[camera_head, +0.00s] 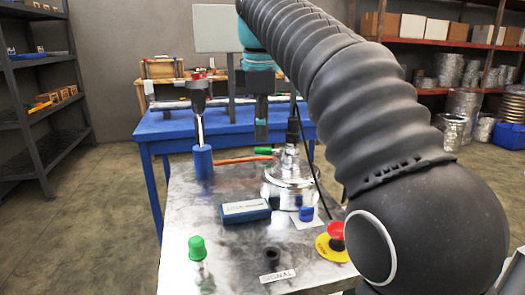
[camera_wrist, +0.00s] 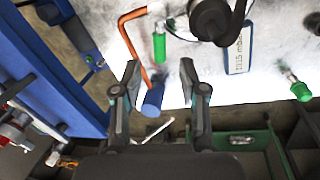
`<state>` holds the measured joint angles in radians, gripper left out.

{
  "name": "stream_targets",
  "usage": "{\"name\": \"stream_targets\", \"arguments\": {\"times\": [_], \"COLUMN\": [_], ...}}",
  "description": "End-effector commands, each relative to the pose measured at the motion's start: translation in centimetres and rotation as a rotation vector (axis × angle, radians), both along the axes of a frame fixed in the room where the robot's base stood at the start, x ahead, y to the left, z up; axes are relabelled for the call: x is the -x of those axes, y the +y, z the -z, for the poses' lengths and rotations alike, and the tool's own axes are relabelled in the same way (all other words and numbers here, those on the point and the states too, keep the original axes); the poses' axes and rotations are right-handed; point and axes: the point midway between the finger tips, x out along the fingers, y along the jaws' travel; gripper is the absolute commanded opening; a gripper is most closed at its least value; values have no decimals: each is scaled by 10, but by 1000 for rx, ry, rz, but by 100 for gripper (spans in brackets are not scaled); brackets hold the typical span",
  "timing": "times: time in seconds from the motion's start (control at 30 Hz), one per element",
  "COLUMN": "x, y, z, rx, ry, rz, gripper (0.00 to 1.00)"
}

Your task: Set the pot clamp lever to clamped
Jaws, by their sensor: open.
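A shiny metal pot (camera_head: 285,187) stands on the metal bench top, with a dark fitting and hose on top. A short green-gripped handle (camera_head: 264,150) sticks out left beside it; this handle also shows in the wrist view (camera_wrist: 159,45). An orange bent rod (camera_head: 243,160) runs left from near the pot to a blue cylindrical grip (camera_head: 203,163). I cannot tell which is the clamp lever. My gripper (camera_head: 261,131) hangs above the bench, right of the blue grip. In the wrist view my gripper (camera_wrist: 160,72) is open, and the blue grip (camera_wrist: 153,98) appears between its fingers; its depth is unclear.
A blue box (camera_head: 246,211), a green-capped post (camera_head: 197,248), a small blue block (camera_head: 306,213) and a red emergency button (camera_head: 336,230) occupy the bench. A blue table (camera_head: 172,128) stands behind. Shelves (camera_head: 38,75) line the left.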

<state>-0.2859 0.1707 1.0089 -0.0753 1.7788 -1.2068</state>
Motion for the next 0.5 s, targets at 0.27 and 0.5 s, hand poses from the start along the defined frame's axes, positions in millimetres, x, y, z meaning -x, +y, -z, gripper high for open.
{"name": "stream_targets", "arguments": {"times": [0.27,0.5], "x": [-7,-9], "y": [-2,-2], "z": [37,44], "rx": [0,-1], "ry": [2,0], "rz": [3,3], "gripper": [42,42]}}
